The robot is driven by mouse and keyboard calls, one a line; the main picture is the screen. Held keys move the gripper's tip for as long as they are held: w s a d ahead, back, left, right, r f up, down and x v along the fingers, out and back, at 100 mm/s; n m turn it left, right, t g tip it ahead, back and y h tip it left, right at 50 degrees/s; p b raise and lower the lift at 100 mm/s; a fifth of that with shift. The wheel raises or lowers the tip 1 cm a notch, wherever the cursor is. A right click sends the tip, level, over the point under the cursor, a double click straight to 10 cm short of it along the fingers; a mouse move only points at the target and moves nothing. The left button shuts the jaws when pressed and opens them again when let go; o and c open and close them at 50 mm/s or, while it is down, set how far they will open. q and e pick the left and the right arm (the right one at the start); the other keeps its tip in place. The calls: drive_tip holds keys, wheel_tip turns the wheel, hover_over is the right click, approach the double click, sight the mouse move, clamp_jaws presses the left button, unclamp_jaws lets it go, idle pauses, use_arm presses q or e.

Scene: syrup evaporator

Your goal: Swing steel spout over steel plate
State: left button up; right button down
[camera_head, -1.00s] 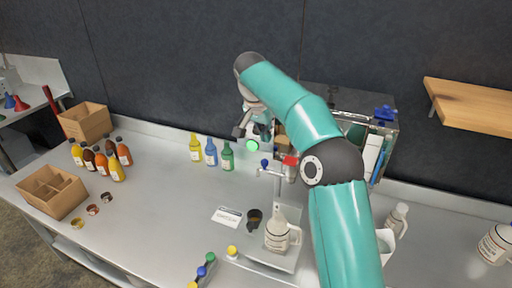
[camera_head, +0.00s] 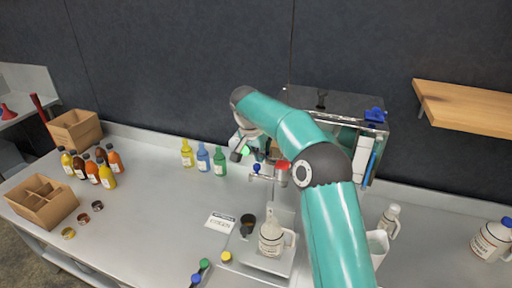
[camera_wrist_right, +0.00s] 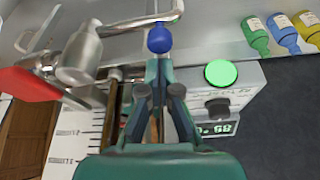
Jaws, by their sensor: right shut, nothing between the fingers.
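The steel spout (camera_head: 266,178) has a blue ball knob (camera_head: 256,168) at its left end in the head view. In the right wrist view the bent spout pipe (camera_wrist_right: 127,25) and its nozzle (camera_wrist_right: 80,58) show at upper left, with the blue knob (camera_wrist_right: 160,38) just beyond my fingertips. A cream jug (camera_head: 271,238) stands on the steel plate (camera_head: 282,266), in front of the spout. My right gripper (camera_head: 237,155) is shut and empty, close to the knob; contact cannot be told. My left gripper is not in view.
A red handle (camera_head: 283,165) sits beside the spout, before the steel evaporator box (camera_head: 335,102). A lit green button (camera_wrist_right: 221,74) is beside the fingers. Yellow, blue and green bottles (camera_head: 203,158) stand left. A dark cup (camera_head: 247,222) is left of the jug. The bench's left middle is clear.

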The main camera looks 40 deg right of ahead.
drive_tip(key=shift+x, duration=1)
drive_tip(key=shift+s, duration=0.1)
